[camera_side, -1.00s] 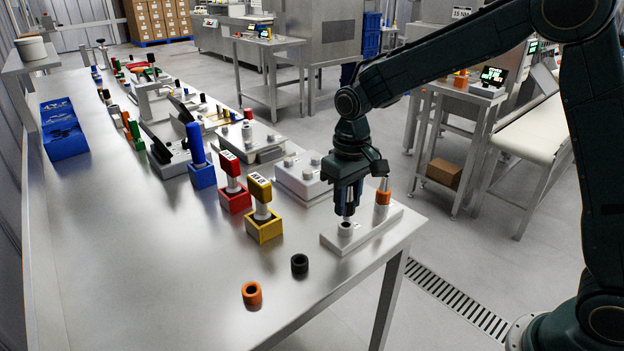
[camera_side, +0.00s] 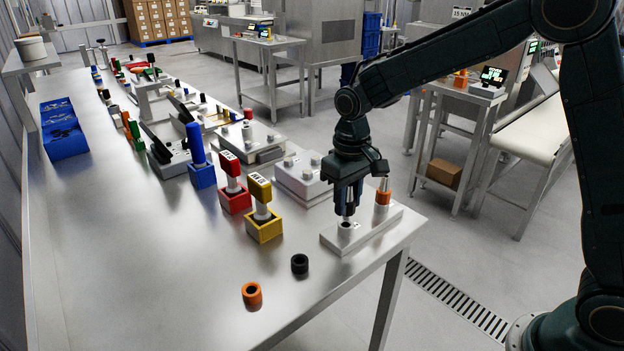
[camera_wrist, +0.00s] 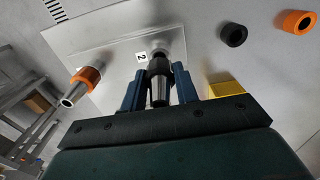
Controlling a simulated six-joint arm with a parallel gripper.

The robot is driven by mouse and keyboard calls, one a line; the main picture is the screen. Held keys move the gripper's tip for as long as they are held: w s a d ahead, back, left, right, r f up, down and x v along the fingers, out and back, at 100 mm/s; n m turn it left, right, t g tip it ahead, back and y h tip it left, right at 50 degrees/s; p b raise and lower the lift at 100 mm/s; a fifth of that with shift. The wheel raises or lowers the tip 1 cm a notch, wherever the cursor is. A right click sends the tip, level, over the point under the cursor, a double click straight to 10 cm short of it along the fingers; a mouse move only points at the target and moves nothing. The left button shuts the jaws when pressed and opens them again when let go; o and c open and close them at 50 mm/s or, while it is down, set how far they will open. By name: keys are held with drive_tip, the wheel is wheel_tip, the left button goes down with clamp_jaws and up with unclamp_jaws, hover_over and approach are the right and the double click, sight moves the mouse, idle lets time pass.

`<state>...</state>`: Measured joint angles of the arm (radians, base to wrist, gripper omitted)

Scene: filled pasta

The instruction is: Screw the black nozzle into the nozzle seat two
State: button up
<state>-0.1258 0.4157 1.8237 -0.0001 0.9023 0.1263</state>
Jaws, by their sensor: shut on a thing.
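My gripper (camera_side: 346,208) is shut on the nozzle, upright over the front seat of a white plate (camera_side: 375,227). In the wrist view, the nozzle (camera_wrist: 159,92) is a metal cone with a dark part, between the blue fingers of my gripper (camera_wrist: 158,84). Nozzle seat two (camera_side: 346,228) is a pale round boss beside the label "2" (camera_wrist: 141,57). The nozzle's lower end is right at the seat; I cannot tell how far it is inside. A second metal nozzle with an orange collar (camera_side: 383,195) stands upright at the plate's other end.
A black ring (camera_side: 299,264) and an orange ring (camera_side: 252,293) lie on the steel table (camera_side: 150,270). Yellow (camera_side: 264,227), red (camera_side: 235,198) and blue (camera_side: 202,175) holders stand to the left. The plate sits near the table's right edge.

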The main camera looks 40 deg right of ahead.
drive_tip(key=shift+f, duration=1.3)
idle(1.3)
drive_tip(key=o, duration=1.3)
drive_tip(key=shift+r, duration=0.2)
drive_tip(key=shift+r, duration=3.4)
drive_tip(key=shift+r, duration=0.1)
drive_tip(key=shift+r, duration=6.8)
drive_tip(key=shift+s, duration=0.1)
